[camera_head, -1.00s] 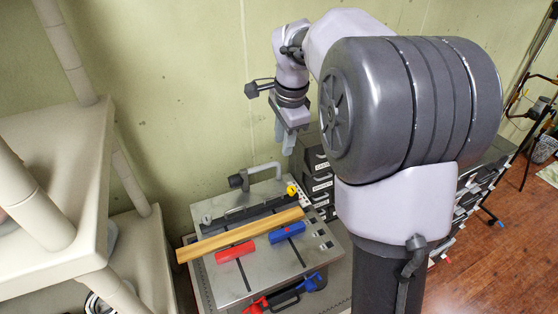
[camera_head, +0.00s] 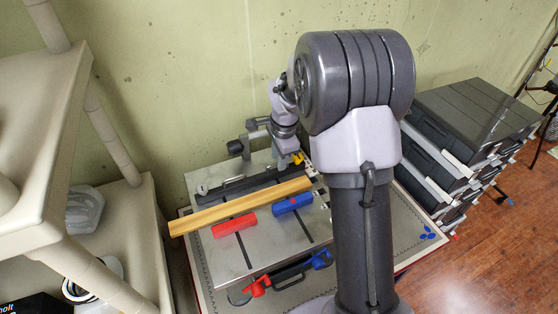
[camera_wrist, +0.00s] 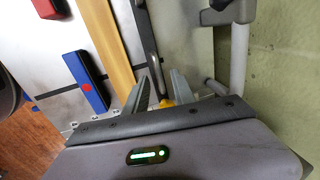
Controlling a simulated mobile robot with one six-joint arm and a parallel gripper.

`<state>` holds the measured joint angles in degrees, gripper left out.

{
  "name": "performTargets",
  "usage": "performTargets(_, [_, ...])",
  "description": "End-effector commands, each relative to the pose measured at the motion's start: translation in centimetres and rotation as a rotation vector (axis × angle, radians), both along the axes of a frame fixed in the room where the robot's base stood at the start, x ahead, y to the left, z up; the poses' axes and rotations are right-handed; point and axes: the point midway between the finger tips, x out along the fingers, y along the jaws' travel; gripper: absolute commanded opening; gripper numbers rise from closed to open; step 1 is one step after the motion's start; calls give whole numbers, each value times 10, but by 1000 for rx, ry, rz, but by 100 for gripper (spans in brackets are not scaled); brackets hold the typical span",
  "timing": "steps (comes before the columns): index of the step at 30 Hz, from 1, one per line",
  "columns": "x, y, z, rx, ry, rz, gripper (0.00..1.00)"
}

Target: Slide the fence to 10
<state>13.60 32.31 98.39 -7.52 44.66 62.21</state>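A grey router-style table (camera_head: 240,258) carries a dark bar-like fence (camera_head: 245,184) along its back, with a long wooden board (camera_head: 240,206) lying in front of it. A yellow knob (camera_head: 298,158) sits at the fence's right end. My gripper (camera_head: 300,166) is low over that end, partly hidden behind my own arm. In the wrist view my gripper (camera_wrist: 162,84) has its two fingers apart, with the yellow knob (camera_wrist: 167,103) seen between them. I cannot tell whether a finger touches the knob. The dark fence bar (camera_wrist: 146,40) also shows there. No scale number is readable.
A red block (camera_head: 234,224) and a blue block (camera_head: 292,204) lie in front of the board. Red and blue clamp-like handles (camera_head: 290,279) are at the table's front. A beige shelf (camera_head: 110,225) stands left and stacked dark cases (camera_head: 470,120) stand right. The green wall is close behind.

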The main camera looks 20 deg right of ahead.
Motion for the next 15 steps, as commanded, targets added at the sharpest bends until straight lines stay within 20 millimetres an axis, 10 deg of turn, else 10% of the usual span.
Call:
performTargets(9, [1, 0, -4, 0, 0, 0, 31])
performTargets(15, [1, 0, -4, 0, 0, -1, 0])
